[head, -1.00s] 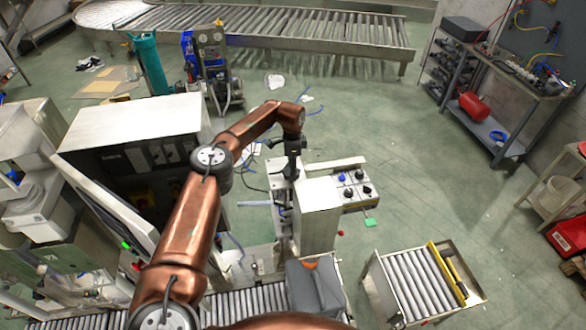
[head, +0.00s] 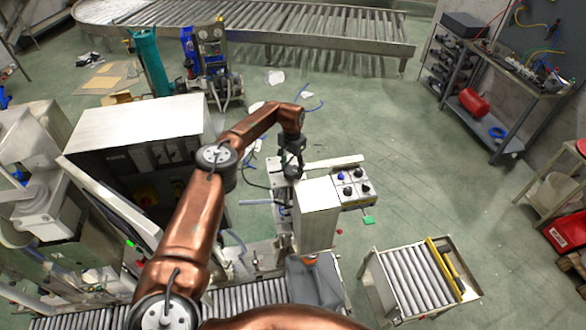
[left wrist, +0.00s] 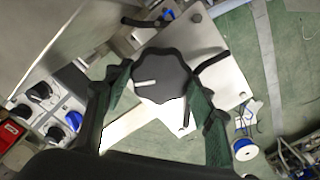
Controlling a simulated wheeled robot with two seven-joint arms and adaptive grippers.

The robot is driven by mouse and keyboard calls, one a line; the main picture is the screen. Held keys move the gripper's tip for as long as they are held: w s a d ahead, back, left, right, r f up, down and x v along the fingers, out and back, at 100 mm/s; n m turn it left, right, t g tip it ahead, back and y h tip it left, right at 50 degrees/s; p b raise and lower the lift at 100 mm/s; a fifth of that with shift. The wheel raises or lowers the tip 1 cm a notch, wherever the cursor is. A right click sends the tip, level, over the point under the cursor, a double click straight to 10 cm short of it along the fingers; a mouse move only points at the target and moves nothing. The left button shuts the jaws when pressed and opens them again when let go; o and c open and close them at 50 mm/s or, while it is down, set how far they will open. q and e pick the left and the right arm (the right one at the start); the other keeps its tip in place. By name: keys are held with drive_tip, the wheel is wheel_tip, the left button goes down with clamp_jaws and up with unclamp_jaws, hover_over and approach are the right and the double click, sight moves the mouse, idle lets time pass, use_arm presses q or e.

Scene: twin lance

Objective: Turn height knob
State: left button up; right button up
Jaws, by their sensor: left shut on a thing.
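The height knob (left wrist: 162,75) is a dark, lobed round knob with a pale mark, seen close up in the left wrist view. My left gripper (left wrist: 158,98) has its two green-padded fingers on either side of the knob and is shut on it. In the head view my left gripper (head: 292,168) points down at the top of the machine's post, and the knob is a small dark shape under it. My right gripper is not in view.
A control box (head: 352,187) with several dark knobs and a blue one stands right of the post. A white box-shaped housing (head: 317,205) is in front. A roller cart (head: 415,280) stands at the lower right. Green floor is open further right.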

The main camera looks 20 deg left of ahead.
sight(292, 169)
use_arm(q)
drive_tip(key=shift+w+a+r+n, duration=0.1)
drive_tip(key=shift+w+r+n, duration=0.1)
drive_tip(key=shift+r+n, duration=0.1)
drive_tip(key=o, duration=1.2)
drive_tip(key=shift+s+f, duration=0.1)
drive_tip(key=shift+f, duration=0.15)
drive_tip(key=shift+c, duration=0.2)
wheel_tip(292, 169, up, 12)
drive_tip(key=shift+c, duration=0.7)
